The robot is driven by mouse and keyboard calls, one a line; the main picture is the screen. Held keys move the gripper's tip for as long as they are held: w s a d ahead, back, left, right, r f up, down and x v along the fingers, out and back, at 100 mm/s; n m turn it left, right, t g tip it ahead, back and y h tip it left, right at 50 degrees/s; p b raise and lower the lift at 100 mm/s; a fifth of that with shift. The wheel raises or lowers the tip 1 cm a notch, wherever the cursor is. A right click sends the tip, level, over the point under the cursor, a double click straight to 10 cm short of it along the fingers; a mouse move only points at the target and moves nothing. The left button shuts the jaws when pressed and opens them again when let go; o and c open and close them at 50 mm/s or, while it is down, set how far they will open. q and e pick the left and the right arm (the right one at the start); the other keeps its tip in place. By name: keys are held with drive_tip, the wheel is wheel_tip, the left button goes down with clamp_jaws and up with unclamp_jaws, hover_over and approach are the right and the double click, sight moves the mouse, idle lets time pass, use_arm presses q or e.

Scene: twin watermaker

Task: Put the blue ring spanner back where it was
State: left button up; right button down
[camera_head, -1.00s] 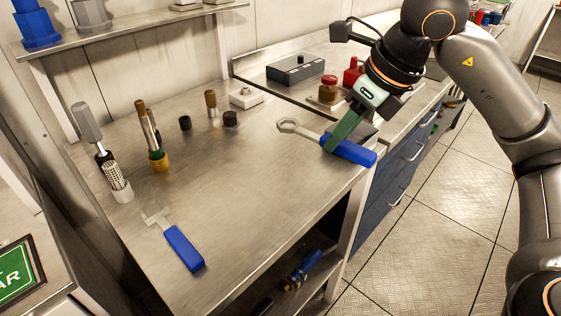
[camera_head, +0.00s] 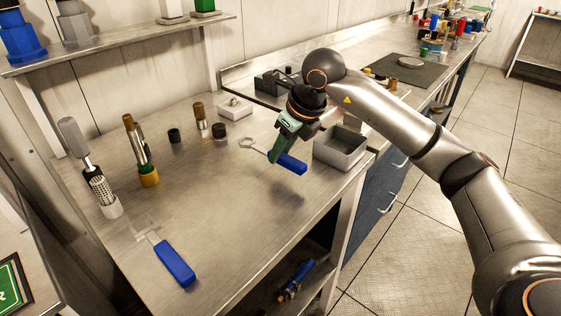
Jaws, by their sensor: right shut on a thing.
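The blue ring spanner (camera_head: 292,164) has a blue handle and a metal shaft ending in a ring at its left. My right gripper (camera_head: 273,157) is shut on it near where the shaft meets the handle. The spanner seems to be held above the steel bench (camera_head: 225,215), with a soft shadow on the bench below it. A second blue-handled tool (camera_head: 174,263), with a flat metal head, lies at the bench's front left. My left gripper is not in view.
An open grey box (camera_head: 341,147) stands close to the right of the spanner. Several upright tools, such as a brass-based one (camera_head: 148,176), and a white block (camera_head: 235,108) stand along the back.

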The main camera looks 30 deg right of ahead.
sight(284, 155)
drive_tip(key=shift+w+f, duration=0.15)
drive_tip(key=shift+f, duration=0.75)
drive_tip(key=shift+w+f, duration=0.1)
drive_tip(key=shift+f, duration=0.8)
drive_tip(key=shift+f, duration=0.15)
drive_tip(key=c, duration=0.6)
unclamp_jaws()
drive_tip(key=v, duration=1.2)
drive_tip(key=shift+r+p, duration=0.25)
drive_tip(key=shift+p, duration=0.1)
